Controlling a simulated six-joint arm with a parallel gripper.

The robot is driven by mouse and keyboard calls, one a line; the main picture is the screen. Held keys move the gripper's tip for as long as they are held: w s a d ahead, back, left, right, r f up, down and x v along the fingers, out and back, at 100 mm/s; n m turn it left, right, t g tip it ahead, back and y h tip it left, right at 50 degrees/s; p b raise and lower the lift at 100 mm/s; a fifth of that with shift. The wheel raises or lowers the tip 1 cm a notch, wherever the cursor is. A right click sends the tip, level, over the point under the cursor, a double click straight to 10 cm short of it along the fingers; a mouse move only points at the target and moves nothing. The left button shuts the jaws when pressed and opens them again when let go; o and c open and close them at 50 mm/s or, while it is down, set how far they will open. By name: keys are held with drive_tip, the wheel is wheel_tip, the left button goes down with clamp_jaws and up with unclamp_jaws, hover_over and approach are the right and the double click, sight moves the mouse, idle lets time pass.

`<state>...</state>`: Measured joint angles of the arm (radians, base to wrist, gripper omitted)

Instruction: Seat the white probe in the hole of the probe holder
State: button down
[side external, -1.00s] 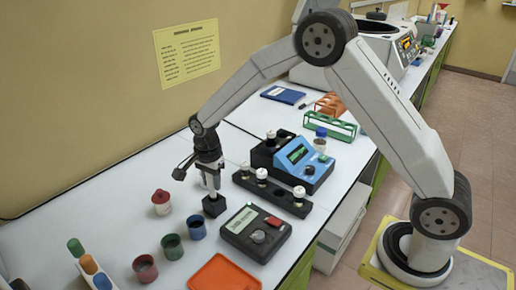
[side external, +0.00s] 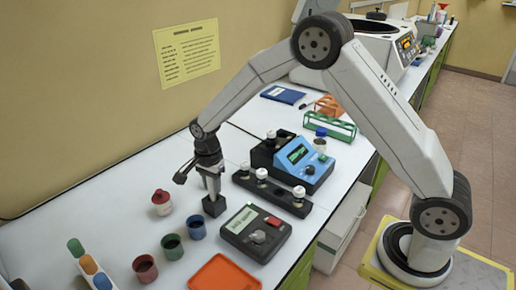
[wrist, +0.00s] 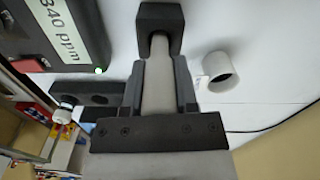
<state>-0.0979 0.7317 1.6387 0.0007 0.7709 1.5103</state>
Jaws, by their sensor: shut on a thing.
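My gripper (side external: 210,168) is shut on the white probe (side external: 213,186) and points down over the probe holder. The probe also shows between the two fingers in the wrist view (wrist: 158,85). The probe holder (side external: 213,206) is a small black block standing on the white bench; it also shows at the top of the wrist view (wrist: 173,14). The probe's far end lies at the mouth of the holder's hole and appears to enter it. How deep it sits is hidden. The probe looks close to upright in the side view.
A dark meter (side external: 256,232) stands close to the right of the holder, with a black vial rack (side external: 272,192) behind it. A red-lidded jar (side external: 162,203) and open cups, one blue (side external: 196,227), stand left and in front. An orange tray (side external: 226,273) lies in front.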

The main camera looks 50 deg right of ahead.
drive_tip(key=shift+f, duration=0.45)
idle(0.5)
unclamp_jaws()
drive_tip(key=shift+r, duration=0.15)
drive_tip(key=shift+r, duration=3.35)
drive_tip(key=shift+s, duration=0.1)
